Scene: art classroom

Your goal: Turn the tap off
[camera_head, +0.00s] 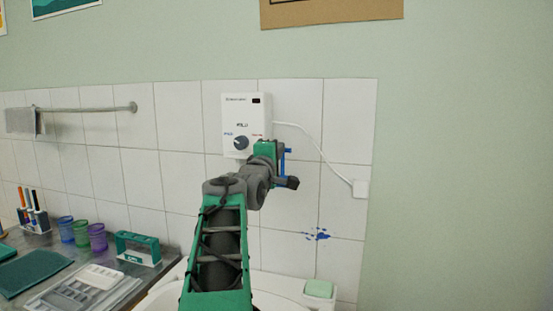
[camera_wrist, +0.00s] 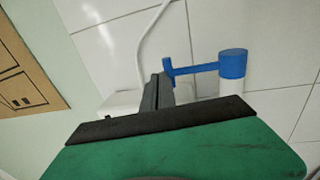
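The tap shows in the wrist view as a blue lever (camera_wrist: 205,68) with a round blue knob at its right end and a small upright blue plate at its left end. In the head view only a bit of blue (camera_head: 288,151) shows just right of my wrist. My gripper (camera_wrist: 162,82) has its dark fingers close together with no gap seen and nothing visible between them. The fingertips are right beside the blue plate; I cannot tell whether they touch it.
A white water heater (camera_head: 238,108) with a dial hangs on the tiles above, its cable running to a wall socket (camera_head: 361,189). A white basin (camera_head: 276,284) lies below, with a green sponge (camera_head: 319,289) on its rim. Cups (camera_head: 97,237) and trays fill the left counter.

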